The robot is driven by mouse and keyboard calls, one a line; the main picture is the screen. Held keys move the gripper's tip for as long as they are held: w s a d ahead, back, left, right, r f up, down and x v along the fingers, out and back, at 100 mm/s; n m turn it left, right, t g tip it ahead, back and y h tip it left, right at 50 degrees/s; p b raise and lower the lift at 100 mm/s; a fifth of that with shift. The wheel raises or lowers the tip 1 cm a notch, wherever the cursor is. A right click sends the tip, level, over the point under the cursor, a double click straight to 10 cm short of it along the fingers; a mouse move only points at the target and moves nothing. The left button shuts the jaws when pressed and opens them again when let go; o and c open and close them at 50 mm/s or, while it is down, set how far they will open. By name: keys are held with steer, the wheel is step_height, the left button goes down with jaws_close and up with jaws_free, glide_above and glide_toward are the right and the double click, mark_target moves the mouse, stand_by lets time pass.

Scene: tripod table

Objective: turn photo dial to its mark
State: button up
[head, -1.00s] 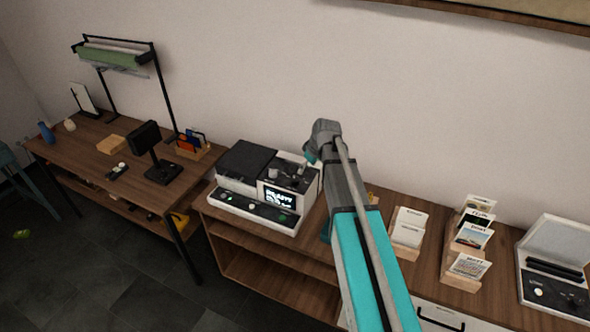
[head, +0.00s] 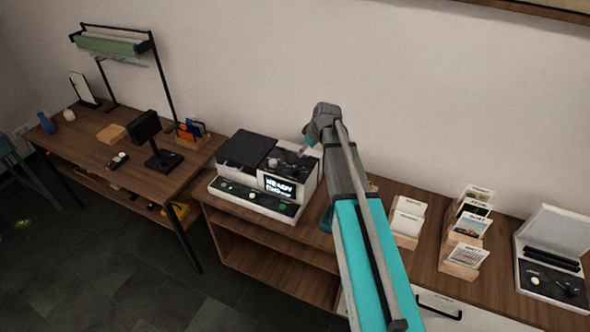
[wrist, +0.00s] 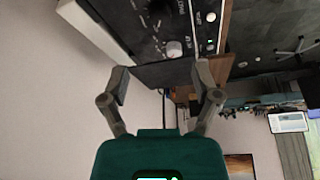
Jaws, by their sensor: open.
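A white and black machine (head: 228,188) with a small lit screen (head: 281,188) stands on the sideboard, left of my arm. In the wrist view its black panel (wrist: 132,24) fills the top, with a pale round knob (wrist: 174,48), white markings and a smaller white button (wrist: 211,17). The markings are too small to tell which control is the photo dial or where its mark is. My gripper (wrist: 162,76) is open and empty, its two fingers apart just below the pale knob in the picture. In the head view the fingers are mostly hidden by the wrist.
Wooden card holders (head: 402,224) and a white case (head: 556,262) stand on the sideboard to the right. A wooden table (head: 92,150) with a black stand (head: 158,142) is at the left. Wall behind; floor clear in front.

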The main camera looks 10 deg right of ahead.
mark_target(295, 168)
steer(key=shift+b+x, duration=5.7)
steer(key=shift+x, duration=0.7)
steer(key=c, duration=1)
steer(key=shift+a, duration=0.2)
jaws_close()
steer(key=shift+d, duration=0.2)
